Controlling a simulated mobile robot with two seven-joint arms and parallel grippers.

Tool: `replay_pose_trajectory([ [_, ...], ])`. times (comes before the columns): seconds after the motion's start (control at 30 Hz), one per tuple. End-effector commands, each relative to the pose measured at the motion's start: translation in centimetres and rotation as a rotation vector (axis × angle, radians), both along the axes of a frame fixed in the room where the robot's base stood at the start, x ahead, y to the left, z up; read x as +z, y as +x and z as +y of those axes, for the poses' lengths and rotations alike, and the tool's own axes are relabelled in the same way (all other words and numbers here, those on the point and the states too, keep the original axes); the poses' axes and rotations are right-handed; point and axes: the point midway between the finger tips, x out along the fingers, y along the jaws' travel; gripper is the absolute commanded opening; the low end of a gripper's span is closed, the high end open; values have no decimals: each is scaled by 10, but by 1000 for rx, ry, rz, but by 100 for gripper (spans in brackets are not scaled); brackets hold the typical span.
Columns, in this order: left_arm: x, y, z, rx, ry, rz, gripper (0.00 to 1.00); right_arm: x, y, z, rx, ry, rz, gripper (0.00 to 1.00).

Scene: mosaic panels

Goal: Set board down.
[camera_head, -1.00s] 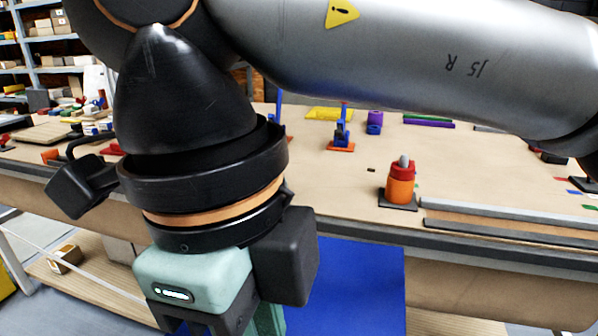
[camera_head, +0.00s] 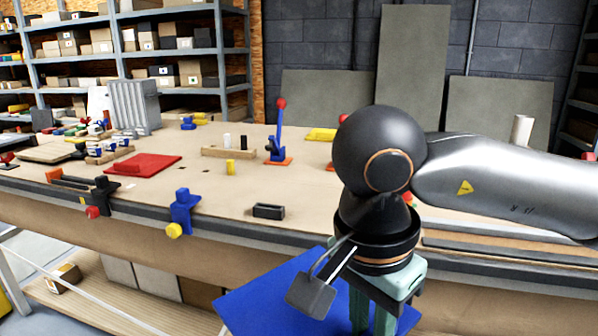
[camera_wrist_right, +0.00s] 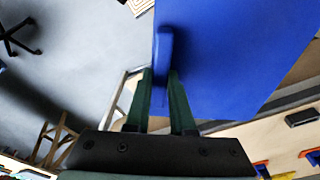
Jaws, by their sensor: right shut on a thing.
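The flat blue board (camera_head: 268,302) hangs in front of the workbench's front edge in the head view, lower in the picture than the tabletop. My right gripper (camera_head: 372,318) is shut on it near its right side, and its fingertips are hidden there. In the right wrist view, the blue board (camera_wrist_right: 235,60) spreads to the right of the fingers. The right gripper (camera_wrist_right: 164,75) has a raised blue strip at its edge between the fingertips. My left gripper is not in view.
The workbench (camera_head: 330,215) carries a red panel (camera_head: 145,165), a blue toggle clamp (camera_head: 278,145) and a small black block (camera_head: 268,211). Blue (camera_head: 182,212) and black (camera_head: 101,196) clamps sit on its front edge. Bare tabletop lies around the black block.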

Motion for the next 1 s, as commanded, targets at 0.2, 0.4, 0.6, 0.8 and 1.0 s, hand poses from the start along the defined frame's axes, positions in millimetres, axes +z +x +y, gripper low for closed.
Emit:
replay_pose_trajectory([
  [0.2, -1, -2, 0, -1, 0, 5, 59, -37, 20, -44, 309, 3, 3, 0],
  [0.4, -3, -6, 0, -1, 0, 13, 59, -69, 28, -82, 582, 3, 2, 0],
  [0.6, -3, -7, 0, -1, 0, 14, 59, -95, 29, -113, 807, 1, 1, 0],
  [0.8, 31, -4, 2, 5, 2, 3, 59, -81, 30, -121, 889, 1, 1, 0],
  [1.0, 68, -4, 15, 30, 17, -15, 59, -64, 31, -120, 885, 3, 2, 0],
])
